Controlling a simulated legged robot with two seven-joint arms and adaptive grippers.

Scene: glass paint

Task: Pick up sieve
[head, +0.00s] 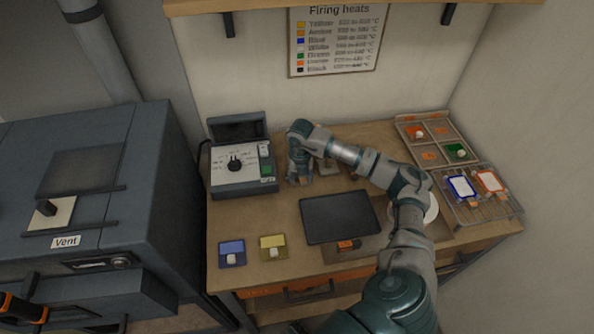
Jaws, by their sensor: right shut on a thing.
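My right arm comes in from the bottom right and bends left over the table. My right gripper (300,178) points down at the back of the table, just right of the control box, and is shut on what seems to be the sieve. The sieve itself is mostly hidden by the gripper, so its shape and whether it touches the table cannot be told. A small grey-beige thing (326,165) shows partly behind my forearm. My left gripper is not in view.
A dark flat plate (338,217) lies mid-table. Blue (232,252) and yellow (273,247) samples lie at front left. A round white dish (431,208) is partly behind my arm. A divided tray (437,140) and wire rack (480,197) stand right. The kiln (150,190) stands left.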

